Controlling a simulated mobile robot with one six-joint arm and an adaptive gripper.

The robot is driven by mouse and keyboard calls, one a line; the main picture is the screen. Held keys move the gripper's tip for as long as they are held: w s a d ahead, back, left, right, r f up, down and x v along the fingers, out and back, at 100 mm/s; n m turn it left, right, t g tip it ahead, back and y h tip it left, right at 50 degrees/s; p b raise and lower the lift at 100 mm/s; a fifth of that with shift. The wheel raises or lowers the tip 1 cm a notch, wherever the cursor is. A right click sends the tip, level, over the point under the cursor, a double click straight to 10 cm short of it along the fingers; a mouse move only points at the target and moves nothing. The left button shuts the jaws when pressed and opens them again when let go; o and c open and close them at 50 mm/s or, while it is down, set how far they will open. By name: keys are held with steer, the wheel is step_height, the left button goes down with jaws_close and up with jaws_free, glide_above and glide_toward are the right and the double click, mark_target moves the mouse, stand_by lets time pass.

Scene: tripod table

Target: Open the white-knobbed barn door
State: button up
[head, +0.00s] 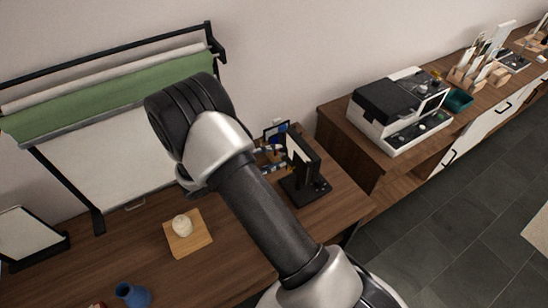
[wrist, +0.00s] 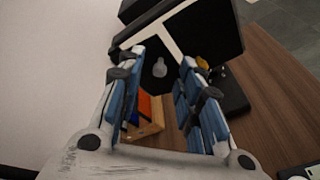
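A small black fixture on a stand (head: 307,180) stands on the wooden table. Its dark panels fill the top of the wrist view, with one large dark panel (wrist: 210,35) at the upper right. A pale rounded knob (wrist: 160,68) shows in the wrist view, between my fingertips in the picture. An orange-yellow knob (wrist: 203,63) shows beside the right finger. My gripper (wrist: 160,75) is open, its blue-padded fingers apart. Contact with the knob cannot be told. In the head view my gripper (head: 270,158) is beside the fixture, partly hidden by my arm.
A wooden block with a white roll (head: 182,226) and a blue cup (head: 132,295) stand on the table (head: 225,262). A frame with a green roll (head: 120,92) stands behind. A black-and-white machine (head: 400,110) sits on the side cabinet.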

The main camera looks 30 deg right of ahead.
steer(key=shift+d+f, duration=0.1)
steer(key=shift+d, duration=0.3)
steer(key=shift+c, duration=0.3)
jaws_close()
stand_by(0.3)
